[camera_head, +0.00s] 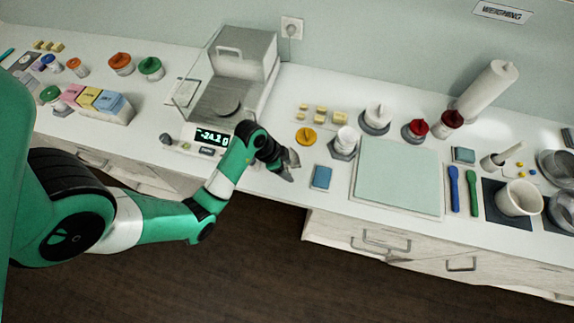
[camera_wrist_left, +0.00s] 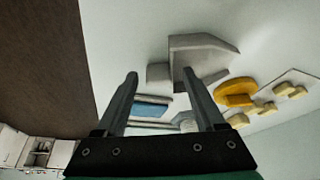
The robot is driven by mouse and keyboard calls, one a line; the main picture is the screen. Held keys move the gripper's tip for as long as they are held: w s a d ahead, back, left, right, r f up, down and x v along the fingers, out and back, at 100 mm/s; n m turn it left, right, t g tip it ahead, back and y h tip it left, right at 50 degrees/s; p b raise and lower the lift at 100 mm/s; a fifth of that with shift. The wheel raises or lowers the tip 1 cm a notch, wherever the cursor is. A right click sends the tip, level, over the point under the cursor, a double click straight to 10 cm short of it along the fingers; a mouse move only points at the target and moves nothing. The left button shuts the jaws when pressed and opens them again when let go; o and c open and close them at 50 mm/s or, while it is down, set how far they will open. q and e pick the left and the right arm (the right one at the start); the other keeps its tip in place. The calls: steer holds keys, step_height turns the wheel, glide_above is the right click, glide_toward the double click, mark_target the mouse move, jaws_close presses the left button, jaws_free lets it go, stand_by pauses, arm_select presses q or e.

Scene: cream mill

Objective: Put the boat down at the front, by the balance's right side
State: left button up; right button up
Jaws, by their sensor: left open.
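The boat (camera_wrist_left: 203,60) is a pale grey, angular piece with a small tab on one side. In the left wrist view it appears on the white counter, just past my fingertips. My left gripper (camera_head: 287,169) is open; in the wrist view its fingers (camera_wrist_left: 160,75) stand on either side of the tab, and I cannot tell whether they touch it. In the head view the boat (camera_head: 293,157) is mostly hidden at the fingertips. The balance (camera_head: 222,105) stands left of the gripper, its display showing about -24.1 g. My right gripper is not in view.
A blue box (camera_head: 321,177) lies just right of the gripper. A yellow lid (camera_head: 306,135), a white jar (camera_head: 345,141) and several cream blocks (camera_head: 320,113) stand behind it. A pale green mat (camera_head: 398,175) lies further right. The counter's front edge is close.

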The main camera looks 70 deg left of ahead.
arm_select(q)
steer(key=shift+r, duration=0.3)
steer(key=p+v, duration=0.6)
steer(key=v, duration=0.5)
steer(key=shift+r, duration=0.3)
steer(key=shift+s, duration=0.1)
